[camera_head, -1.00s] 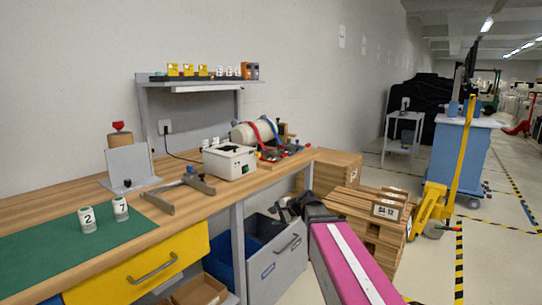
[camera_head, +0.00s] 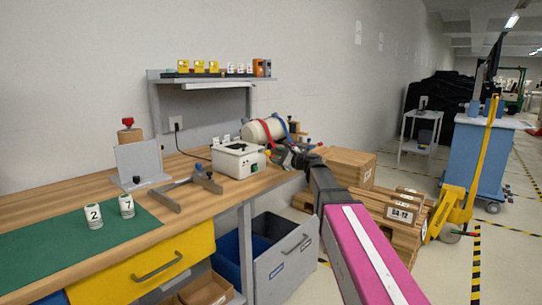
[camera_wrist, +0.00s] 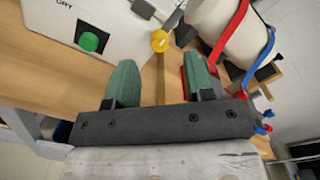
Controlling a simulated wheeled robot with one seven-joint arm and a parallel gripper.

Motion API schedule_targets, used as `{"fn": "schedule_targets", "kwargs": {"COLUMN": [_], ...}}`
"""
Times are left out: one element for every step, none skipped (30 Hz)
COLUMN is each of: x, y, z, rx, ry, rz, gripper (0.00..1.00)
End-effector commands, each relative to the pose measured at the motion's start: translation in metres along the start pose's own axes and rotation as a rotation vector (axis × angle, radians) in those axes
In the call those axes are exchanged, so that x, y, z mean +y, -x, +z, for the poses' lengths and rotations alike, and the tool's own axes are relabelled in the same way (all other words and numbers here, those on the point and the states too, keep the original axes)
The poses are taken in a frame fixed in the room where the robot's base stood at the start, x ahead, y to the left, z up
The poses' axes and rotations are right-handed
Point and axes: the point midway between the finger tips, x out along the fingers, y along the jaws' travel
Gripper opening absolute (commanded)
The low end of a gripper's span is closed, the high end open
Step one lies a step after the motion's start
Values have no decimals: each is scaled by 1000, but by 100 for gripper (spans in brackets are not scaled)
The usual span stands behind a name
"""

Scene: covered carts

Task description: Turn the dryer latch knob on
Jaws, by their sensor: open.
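The dryer is a white box (camera_head: 232,163) on the wooden bench.
A metal frame tool (camera_head: 185,188) lies left of the dryer. An open grey drawer (camera_head: 285,262) is below the bench. Wooden crates (camera_head: 348,167) stand to the right.

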Motion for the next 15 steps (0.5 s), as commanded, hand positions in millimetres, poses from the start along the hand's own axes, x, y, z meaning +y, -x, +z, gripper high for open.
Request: {"fn": "schedule_targets", "kwargs": {"x": [-1,-1,-1,-1,-1,-1,-1,-1,0,0,0,0,0,0,0], "y": [-11,-16,-21,-25,-28,-32,-34,-37,-39,-40,-41,-42,-43,-43,-43], "z": [-1,-1,-1,-1,-1,-1,-1,-1,-1,-1,0,0,0,0,0], "rx": [-1,0,0,0,0,0,0,0,0,1,1,1,1,1,1], "ry": [0,1,1,1,1,1,1,1,1,1,1,1,1,1,1], "rz": [1,1,1,1,1,1,1,1,0,0,0,0,0,0,0], "gripper": [48,48,48,48,48,48,48,48,48,48,48,48,48,48,48]}}
